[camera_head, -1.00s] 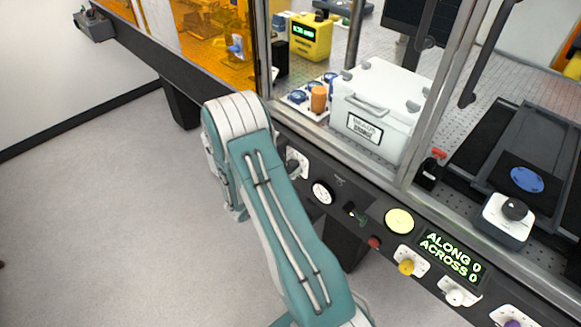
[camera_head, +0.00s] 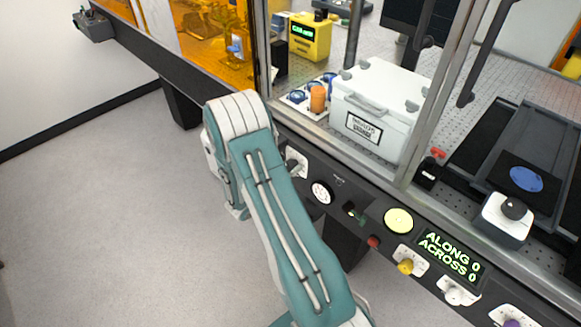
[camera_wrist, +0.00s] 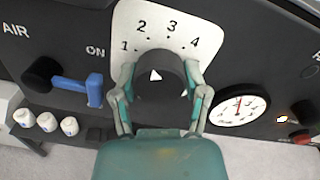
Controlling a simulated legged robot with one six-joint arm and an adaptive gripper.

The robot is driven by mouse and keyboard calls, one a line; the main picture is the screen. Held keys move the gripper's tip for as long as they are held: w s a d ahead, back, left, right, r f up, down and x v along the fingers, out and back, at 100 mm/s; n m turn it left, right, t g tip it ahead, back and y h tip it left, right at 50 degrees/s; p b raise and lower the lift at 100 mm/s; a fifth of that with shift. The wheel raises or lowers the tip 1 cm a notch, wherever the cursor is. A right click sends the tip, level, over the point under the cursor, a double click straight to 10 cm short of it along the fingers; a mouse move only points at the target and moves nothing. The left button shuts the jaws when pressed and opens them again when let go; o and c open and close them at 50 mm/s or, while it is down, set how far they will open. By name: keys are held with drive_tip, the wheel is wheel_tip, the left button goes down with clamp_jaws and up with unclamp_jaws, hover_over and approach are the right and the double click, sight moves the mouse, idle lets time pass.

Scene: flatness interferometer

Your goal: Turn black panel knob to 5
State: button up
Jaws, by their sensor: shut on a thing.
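The black panel knob (camera_wrist: 160,88) sits on a white dial plate (camera_wrist: 173,18) in the wrist view. The numbers 1, 2, 3 and 4 show around it; no 5 is visible, and my right finger covers part of the plate's lower right. The knob's white triangle mark points up and slightly left, roughly towards 2. My gripper (camera_wrist: 160,76) is shut on the knob, with one finger on each side. In the head view the dial plate (camera_head: 302,168) shows just right of my arm, which hides my gripper.
A blue lever (camera_wrist: 82,86) by the ON label is close left of my gripper. A round gauge (camera_wrist: 240,106) and a red button (camera_wrist: 300,136) are to the right. In the head view, a yellow knob (camera_head: 405,267) and a display (camera_head: 450,255) are further along the panel.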

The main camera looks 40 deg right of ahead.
drive_tip(key=m, duration=0.5)
drive_tip(key=shift+w+m, duration=0.2)
drive_tip(key=shift+m, duration=0.1)
drive_tip(key=m, duration=0.5)
drive_tip(key=shift+m, duration=0.3)
drive_tip(key=m, duration=0.5)
drive_tip(key=shift+m, duration=0.3)
drive_tip(key=m, duration=0.4)
drive_tip(key=shift+m+g, duration=0.3)
drive_tip(key=shift+m, duration=0.1)
drive_tip(key=shift+s+f, duration=0.1)
drive_tip(key=o, duration=1.1)
drive_tip(key=shift+o, duration=0.2)
